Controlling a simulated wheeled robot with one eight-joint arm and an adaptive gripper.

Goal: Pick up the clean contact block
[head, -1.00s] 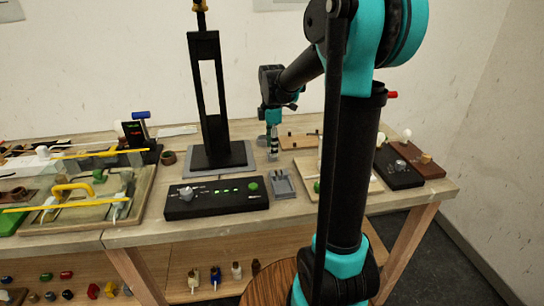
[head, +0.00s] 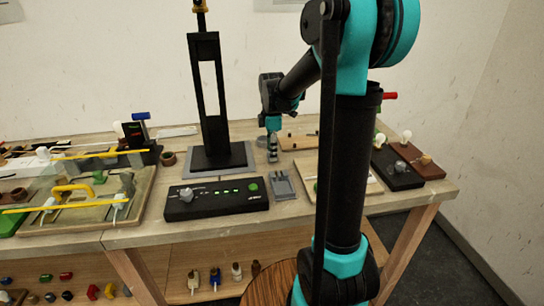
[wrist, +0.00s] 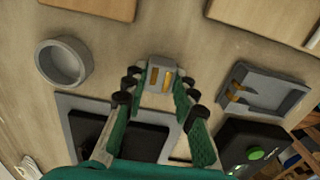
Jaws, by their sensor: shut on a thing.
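My gripper (wrist: 158,84) is shut on this block, with one finger on each side. In the head view my gripper (head: 272,157) points down, low over the table behind the small grey tray. The block cannot be made out clearly there, and whether it touches the table cannot be told.
A grey tray (wrist: 286,76) with brass contacts lies to the right in the wrist view, and a round grey dish (wrist: 88,69) to the left. A black control box (head: 216,205) with green lights stands in front. A tall black stand (head: 219,105) rises left of my gripper.

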